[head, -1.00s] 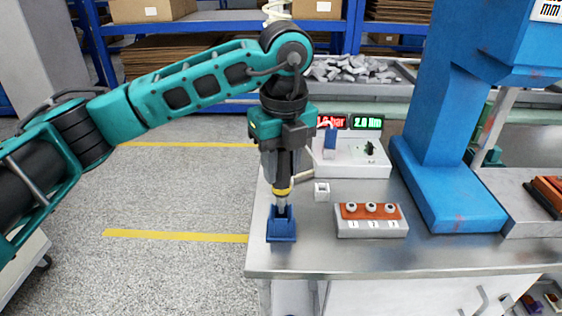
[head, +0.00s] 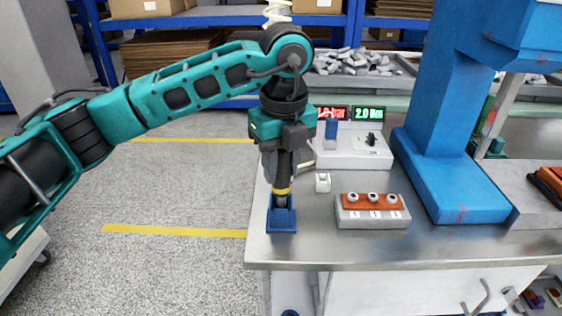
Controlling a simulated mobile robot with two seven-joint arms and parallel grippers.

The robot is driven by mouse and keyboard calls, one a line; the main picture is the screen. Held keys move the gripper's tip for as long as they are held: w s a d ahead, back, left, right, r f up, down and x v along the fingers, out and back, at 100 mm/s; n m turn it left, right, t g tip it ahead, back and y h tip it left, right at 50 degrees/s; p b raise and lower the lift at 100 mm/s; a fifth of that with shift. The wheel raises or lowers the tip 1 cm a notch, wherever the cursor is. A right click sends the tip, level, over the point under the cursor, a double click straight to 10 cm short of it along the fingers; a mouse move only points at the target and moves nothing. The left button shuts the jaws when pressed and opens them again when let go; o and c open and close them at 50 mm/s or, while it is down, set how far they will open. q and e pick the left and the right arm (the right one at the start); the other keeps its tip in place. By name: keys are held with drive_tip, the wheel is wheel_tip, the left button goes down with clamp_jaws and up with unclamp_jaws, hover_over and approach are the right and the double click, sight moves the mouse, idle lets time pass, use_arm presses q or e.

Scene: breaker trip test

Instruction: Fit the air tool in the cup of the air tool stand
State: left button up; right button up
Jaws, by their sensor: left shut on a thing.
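The air tool (head: 282,176) is dark with a yellow ring near its lower end, and it stands about upright. My left gripper (head: 283,146) is shut on its upper body. The tool's lower tip is at the blue air tool stand (head: 281,223), near the table's left front edge. The tip is hidden by the stand's upper part, so I cannot tell how deep it sits in the cup. My right gripper is not in view.
A grey block with an orange top and several white knobs (head: 372,211) lies to the right. A small white block (head: 322,182) and a control box with red and green displays (head: 352,150) stand behind. A blue press column (head: 437,130) stands at right.

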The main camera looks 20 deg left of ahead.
use_arm(q)
drive_tip(key=shift+f+b, duration=0.65)
drive_tip(key=shift+f, duration=0.25)
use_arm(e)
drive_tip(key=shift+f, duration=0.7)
use_arm(q)
drive_tip(key=o, duration=1.1)
drive_tip(key=shift+r, duration=0.75)
drive_tip(key=r, duration=0.3)
drive_tip(key=r+p, duration=0.1)
drive_tip(key=r, duration=0.7)
drive_tip(key=shift+s+d+r, duration=0.25)
drive_tip(key=shift+s+d, duration=0.05)
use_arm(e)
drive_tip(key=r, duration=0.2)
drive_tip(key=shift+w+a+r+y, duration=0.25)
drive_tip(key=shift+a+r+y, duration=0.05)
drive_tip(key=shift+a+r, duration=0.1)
